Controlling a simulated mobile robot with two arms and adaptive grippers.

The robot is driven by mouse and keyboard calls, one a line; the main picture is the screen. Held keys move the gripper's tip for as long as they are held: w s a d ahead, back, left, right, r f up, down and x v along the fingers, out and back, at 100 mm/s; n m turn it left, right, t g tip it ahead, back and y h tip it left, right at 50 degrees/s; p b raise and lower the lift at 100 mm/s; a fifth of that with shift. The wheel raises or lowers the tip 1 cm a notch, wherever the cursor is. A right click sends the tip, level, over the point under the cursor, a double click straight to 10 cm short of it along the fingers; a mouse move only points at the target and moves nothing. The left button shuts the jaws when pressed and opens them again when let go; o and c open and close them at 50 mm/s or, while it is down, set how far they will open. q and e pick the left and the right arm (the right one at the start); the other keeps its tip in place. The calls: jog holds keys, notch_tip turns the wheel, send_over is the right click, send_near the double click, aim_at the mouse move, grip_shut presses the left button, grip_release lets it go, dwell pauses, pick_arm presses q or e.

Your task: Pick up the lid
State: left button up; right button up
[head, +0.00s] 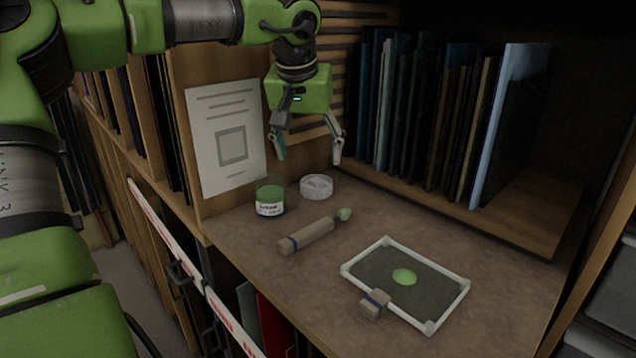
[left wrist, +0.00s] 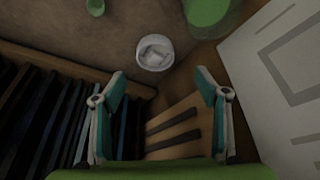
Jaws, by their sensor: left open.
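The lid (head: 316,186) is a small, round, whitish disc lying on the brown worktop near the back. It also shows in the left wrist view (left wrist: 154,52), beyond the fingertips. My left gripper (head: 308,160) is open and empty, and hangs above the lid without touching it. Its two fingers (left wrist: 163,88) show spread apart in the left wrist view. A glass jar of green paint (head: 270,196) with a white label stands upright just left of the lid; part of it shows in the left wrist view (left wrist: 208,10). My right gripper is not in view.
A thick brush (head: 312,234) with a green tip lies on the worktop. A white-framed dark glass panel (head: 378,270) with a green blob and a small block (head: 375,304) is at the front. Upright sheets (head: 440,120) fill the rack behind. A paper notice (head: 228,140) hangs left.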

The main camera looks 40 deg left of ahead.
aim_at(317, 179)
pick_arm(q)
jog(key=x, duration=0.3)
jog(key=shift+w, duration=0.15)
jog(key=shift+w+f+p, duration=0.1)
jog(key=shift+f+p, duration=0.1)
jog(key=shift+p, duration=0.15)
jog(key=p+x, duration=0.1)
jog(key=x, duration=0.3)
jog(key=shift+w+d+f+p, duration=0.15)
jog(key=shift+w+d+p, duration=0.05)
jog(key=shift+p, duration=0.15)
jog(key=shift+a+f, duration=0.1)
jog(key=shift+f, duration=0.1)
jog(key=shift+r, duration=0.1)
jog(key=c, duration=1.1)
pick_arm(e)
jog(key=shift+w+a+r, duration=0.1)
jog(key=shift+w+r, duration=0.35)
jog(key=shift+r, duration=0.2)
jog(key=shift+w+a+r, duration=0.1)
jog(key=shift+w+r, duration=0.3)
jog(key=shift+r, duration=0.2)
pick_arm(q)
jog(key=shift+o, duration=0.2)
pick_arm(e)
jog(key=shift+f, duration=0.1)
